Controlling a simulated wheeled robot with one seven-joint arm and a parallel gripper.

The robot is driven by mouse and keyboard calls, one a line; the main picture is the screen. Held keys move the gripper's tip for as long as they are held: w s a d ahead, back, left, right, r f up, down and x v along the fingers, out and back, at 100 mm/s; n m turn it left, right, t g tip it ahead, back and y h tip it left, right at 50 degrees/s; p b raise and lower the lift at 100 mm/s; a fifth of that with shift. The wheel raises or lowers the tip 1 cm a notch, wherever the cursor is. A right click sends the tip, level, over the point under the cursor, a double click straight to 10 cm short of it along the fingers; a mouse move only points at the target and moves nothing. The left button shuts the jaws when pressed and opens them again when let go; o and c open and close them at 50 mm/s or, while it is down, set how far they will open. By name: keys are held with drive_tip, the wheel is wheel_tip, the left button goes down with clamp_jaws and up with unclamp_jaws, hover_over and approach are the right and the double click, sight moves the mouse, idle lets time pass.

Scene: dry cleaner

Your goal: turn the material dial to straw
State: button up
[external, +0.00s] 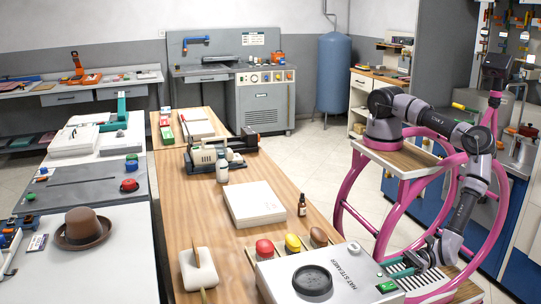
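A white box lettered HAT STEAMER (340,282) stands at the front of the wooden table. A large round black part (312,280) sits on its top; I cannot tell whether this is the material dial, and no straw marking is readable. A small green part (387,286) is on the top near the right edge. My arm reaches down from the right, and my gripper (412,262) is low beside the steamer's right side, close to dark slats and a teal bar. Its fingers are too small and dark to tell whether they are open or touching anything.
Red, yellow and brown knob-like pieces (292,243) stand behind the steamer, with a small dark bottle (302,205). A white flat box (255,204) lies farther back. A brown hat (82,229) sits on the left table. Floor shows between the wooden table and the pink frame.

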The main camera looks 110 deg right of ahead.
clamp_jaws()
drive_tip(key=shift+n, duration=0.6)
drive_tip(key=shift+o, duration=2.2)
unclamp_jaws()
drive_tip(key=s, duration=1)
drive_tip(key=shift+s, duration=0.4)
